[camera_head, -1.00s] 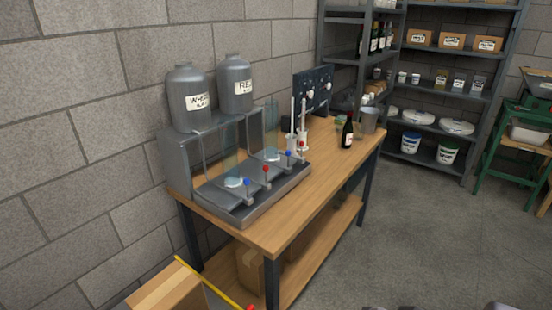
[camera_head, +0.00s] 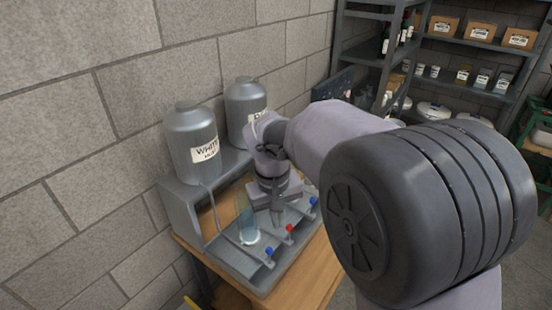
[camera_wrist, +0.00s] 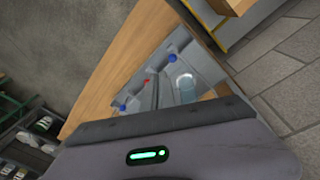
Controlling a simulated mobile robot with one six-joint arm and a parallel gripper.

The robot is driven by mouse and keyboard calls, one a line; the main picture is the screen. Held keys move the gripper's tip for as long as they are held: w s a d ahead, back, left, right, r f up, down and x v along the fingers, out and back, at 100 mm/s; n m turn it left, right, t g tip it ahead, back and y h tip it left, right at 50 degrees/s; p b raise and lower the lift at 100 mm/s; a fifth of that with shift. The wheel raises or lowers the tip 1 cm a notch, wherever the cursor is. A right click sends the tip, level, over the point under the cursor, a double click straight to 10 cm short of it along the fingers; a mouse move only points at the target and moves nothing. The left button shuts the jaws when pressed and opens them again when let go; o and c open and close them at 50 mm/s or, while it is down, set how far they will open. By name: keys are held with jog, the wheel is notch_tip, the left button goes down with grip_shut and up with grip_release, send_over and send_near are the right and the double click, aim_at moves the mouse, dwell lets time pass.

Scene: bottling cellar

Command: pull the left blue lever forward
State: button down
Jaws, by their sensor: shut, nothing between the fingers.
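The left blue lever (camera_head: 269,251) has a blue knob and stands at the front left of the grey dispenser tray, under the WHITE tank. It also shows in the wrist view (camera_wrist: 172,58). My gripper (camera_head: 276,222) points down over the tray, behind and slightly right of the blue knob, close to the red lever (camera_head: 290,228). It is shut and empty. I see no clear contact with the left blue lever.
A second blue lever (camera_head: 312,201) stands further right. A clear glass (camera_head: 247,228) stands behind the left blue lever. The WHITE tank (camera_head: 192,145) and a second tank (camera_head: 246,104) rise behind. My arm hides the right part of the bench.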

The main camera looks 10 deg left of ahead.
jog(key=w+a+f+n+h+p, duration=0.1)
jog(key=w+a+f+n+p, duration=0.1)
jog(key=a+f, duration=0.2)
jog(key=shift+w+a+f, duration=0.15)
jog(key=shift+a, duration=0.6)
notch_tip(320, 180, down, 10)
jog(key=d+b, duration=0.1)
jog(key=b, duration=0.1)
jog(key=shift+w+d+b, duration=0.25)
jog(key=shift+w+b, duration=0.1)
jog(key=shift+w, duration=0.05)
